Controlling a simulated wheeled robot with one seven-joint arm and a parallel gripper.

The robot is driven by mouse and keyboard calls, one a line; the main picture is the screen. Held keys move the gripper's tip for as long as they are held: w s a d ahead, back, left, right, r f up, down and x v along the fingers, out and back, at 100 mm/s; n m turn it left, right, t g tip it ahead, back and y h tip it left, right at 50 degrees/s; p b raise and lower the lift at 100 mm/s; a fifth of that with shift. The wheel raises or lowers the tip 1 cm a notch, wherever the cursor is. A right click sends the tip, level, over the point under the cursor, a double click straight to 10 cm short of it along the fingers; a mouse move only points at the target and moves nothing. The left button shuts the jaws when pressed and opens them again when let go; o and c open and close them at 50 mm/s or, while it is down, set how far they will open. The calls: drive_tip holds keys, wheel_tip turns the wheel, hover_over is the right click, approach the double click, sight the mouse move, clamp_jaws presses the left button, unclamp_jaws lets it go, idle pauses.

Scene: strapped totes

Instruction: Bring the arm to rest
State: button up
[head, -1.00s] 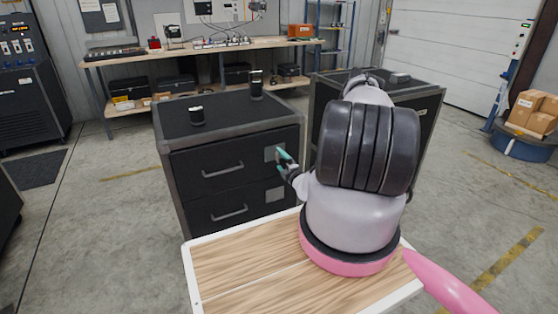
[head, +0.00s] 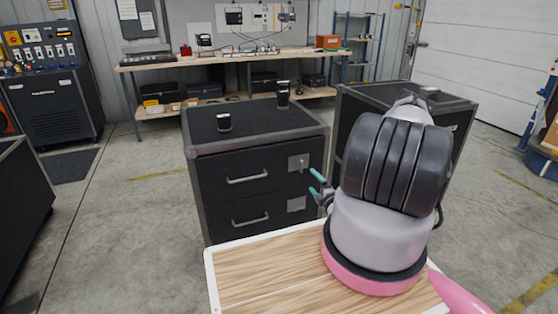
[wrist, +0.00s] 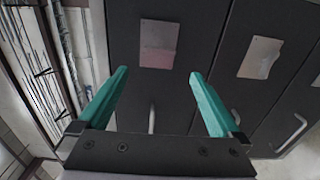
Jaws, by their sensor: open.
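My gripper (head: 318,184) has teal fingers and shows just right of the black drawer cabinet (head: 215,180) in the head view. In the wrist view my gripper (wrist: 155,88) is open, its fingers spread with nothing between them. Beyond the fingers is the dark cabinet front with a metal plate (wrist: 158,44), a second plate (wrist: 261,57) and a drawer handle (wrist: 289,135). My arm is bent, and its big dark joint hides part of the second black cabinet (head: 370,101). Both visible drawers look shut.
My wooden tray top (head: 265,275) is bare. A workbench (head: 215,60) runs along the back wall. Open floor (head: 130,200) lies to the left.

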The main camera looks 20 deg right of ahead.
drive_tip(key=shift+r, duration=0.1)
drive_tip(key=w+a+r+n+g+y, duration=0.1)
drive_tip(key=a+r+n+g+y, duration=0.1)
drive_tip(key=a+r+n+y, duration=0.45)
drive_tip(key=w+a+r+n+g+y, duration=0.1)
drive_tip(key=a+r+n+g+y, duration=0.15)
drive_tip(key=r+n, duration=0.5)
drive_tip(key=w+a+r+n+g+y, duration=0.25)
drive_tip(key=r+n+y, duration=0.2)
drive_tip(key=r, duration=0.55)
drive_tip(key=s+a+r+n+g+y, duration=0.1)
drive_tip(key=s+a+r+n+g, duration=0.4)
drive_tip(key=a+r+n, duration=0.25)
drive_tip(key=s+a+r+n+g+h, duration=0.4)
drive_tip(key=s+r+n+g+h, duration=0.15)
drive_tip(key=s+r+n, duration=0.65)
drive_tip(key=s+d+r+n+t+h, duration=0.4)
drive_tip(key=s+r+n+t+h, duration=0.2)
drive_tip(key=s+r+n, duration=0.4)
drive_tip(key=shift+s+d+r+n+t+h, duration=0.35)
drive_tip(key=shift+s+n+h, duration=0.4)
drive_tip(key=shift+s, duration=0.45)
